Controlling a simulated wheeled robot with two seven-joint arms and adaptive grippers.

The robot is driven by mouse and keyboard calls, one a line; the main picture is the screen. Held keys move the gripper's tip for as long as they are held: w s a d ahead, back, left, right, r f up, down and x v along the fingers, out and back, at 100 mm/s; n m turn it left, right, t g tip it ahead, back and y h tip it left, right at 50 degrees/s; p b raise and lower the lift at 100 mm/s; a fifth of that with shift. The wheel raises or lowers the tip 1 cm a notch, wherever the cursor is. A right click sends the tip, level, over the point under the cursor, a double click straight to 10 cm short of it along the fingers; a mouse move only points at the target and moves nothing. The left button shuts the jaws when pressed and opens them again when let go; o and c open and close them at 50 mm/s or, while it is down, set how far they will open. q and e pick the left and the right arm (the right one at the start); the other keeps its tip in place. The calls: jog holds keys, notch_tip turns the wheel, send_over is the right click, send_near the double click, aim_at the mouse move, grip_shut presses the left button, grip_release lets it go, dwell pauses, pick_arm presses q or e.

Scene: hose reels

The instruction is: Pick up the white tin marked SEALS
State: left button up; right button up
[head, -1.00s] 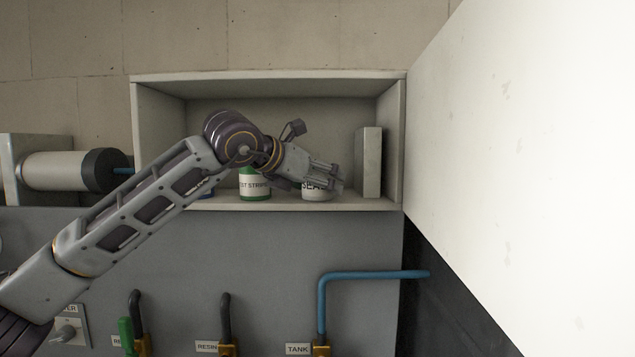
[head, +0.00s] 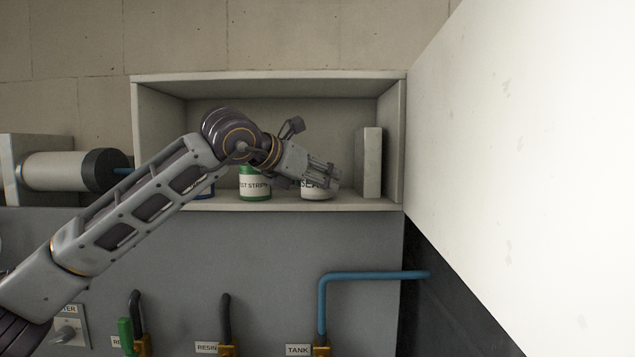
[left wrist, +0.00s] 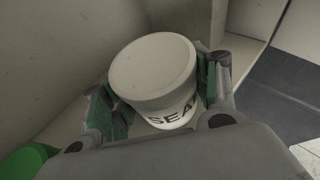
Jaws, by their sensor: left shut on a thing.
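The white tin marked SEALS (head: 317,192) stands on the cabinet shelf, its upper part hidden by my left gripper in the head view. In the left wrist view the tin (left wrist: 152,72) shows its round lid and the letters "SEA", with a green-padded finger on each side. My left gripper (head: 326,178) is shut on the tin, and it also shows in the left wrist view (left wrist: 158,95). I cannot tell whether the tin's base touches the shelf. My right gripper is not in view.
The open-fronted cabinet (head: 265,77) has side walls close by. A grey upright block (head: 369,162) stands to the right. A large pale panel (head: 530,150) fills the right side.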

pick_arm(q)
jog(key=shift+s+a+r, duration=0.15)
jog(key=shift+r, duration=0.45)
notch_tip(320, 180, up, 3)
jog(key=shift+f+b, duration=0.1)
jog(key=shift+b, duration=0.25)
jog(key=shift+s+a+r, duration=0.1)
jog(key=shift+r, duration=1.3)
jog(key=shift+s+a+f+b, duration=0.1)
jog(key=shift+s+a+b, duration=0.3)
jog(key=shift+s+a, duration=0.1)
jog(key=s+a+b, duration=0.4)
jog(key=s+a, duration=0.8)
jog(key=shift+s+a, duration=0.2)
jog(key=shift+s, duration=0.05)
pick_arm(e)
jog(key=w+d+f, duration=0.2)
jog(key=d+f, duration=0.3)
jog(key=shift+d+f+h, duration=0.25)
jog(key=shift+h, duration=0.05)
